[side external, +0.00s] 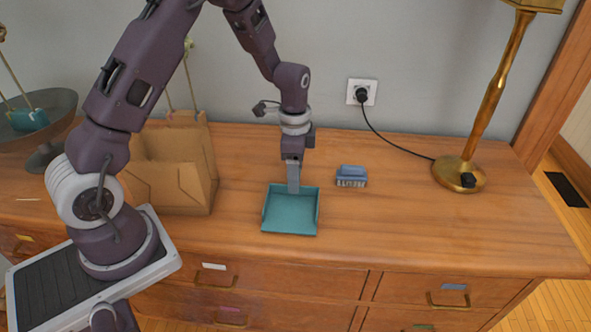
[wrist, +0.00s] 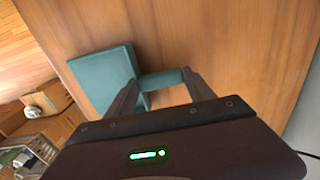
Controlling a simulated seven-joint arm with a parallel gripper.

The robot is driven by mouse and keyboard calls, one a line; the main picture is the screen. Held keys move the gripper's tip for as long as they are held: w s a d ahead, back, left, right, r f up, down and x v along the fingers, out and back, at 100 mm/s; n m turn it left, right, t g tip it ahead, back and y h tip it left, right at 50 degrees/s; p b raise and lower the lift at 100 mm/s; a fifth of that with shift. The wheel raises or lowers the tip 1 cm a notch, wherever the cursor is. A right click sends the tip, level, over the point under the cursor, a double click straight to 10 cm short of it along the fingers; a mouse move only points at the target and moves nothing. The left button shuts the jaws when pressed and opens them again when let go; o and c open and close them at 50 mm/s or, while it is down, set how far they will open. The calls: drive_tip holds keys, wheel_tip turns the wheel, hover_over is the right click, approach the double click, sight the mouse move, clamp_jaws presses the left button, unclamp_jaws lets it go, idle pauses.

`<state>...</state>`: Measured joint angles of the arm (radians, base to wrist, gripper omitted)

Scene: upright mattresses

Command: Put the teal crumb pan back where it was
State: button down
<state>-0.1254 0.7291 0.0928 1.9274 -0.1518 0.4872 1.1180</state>
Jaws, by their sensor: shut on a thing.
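The teal crumb pan (side external: 290,213) is a shallow square tray at the middle of the wooden dresser top, near its front edge. My gripper (side external: 293,187) points down at the pan's back side and is shut on it. In the wrist view, the fingers (wrist: 160,79) close on a narrow teal part, and the pan's broader body (wrist: 104,76) extends to the left. The pan looks roughly level and empty. I cannot tell whether it touches the dresser top or hangs just above it.
A small blue brush (side external: 351,175) lies right of the pan. A brown paper bag (side external: 170,170) stands left. A brass lamp (side external: 462,172) stands at the right, its black cord (side external: 390,140) running to a wall outlet. The dresser top (side external: 400,215) is clear between brush and lamp.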

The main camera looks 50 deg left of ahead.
drive_tip(key=shift+f, duration=0.25)
drive_tip(key=shift+c, duration=1.4)
unclamp_jaws()
wheel_tip(320, 180, up, 6)
drive_tip(key=shift+r, duration=0.2)
drive_tip(key=s+d+r+n+t, duration=0.1)
drive_tip(key=s+d+r+n, duration=0.1)
drive_tip(key=s+r, duration=0.35)
drive_tip(key=s+d+r+n+t, duration=0.1)
drive_tip(key=s+d+r, duration=0.1)
drive_tip(key=r, duration=0.6)
drive_tip(key=s+d+r+n+t, duration=0.1)
drive_tip(key=s+r+n, duration=0.1)
drive_tip(key=s, duration=0.6)
drive_tip(key=s+d+r+n+t, duration=0.2)
drive_tip(key=s+r+n, duration=0.1)
drive_tip(key=s, duration=0.6)
drive_tip(key=shift+n, duration=0.5)
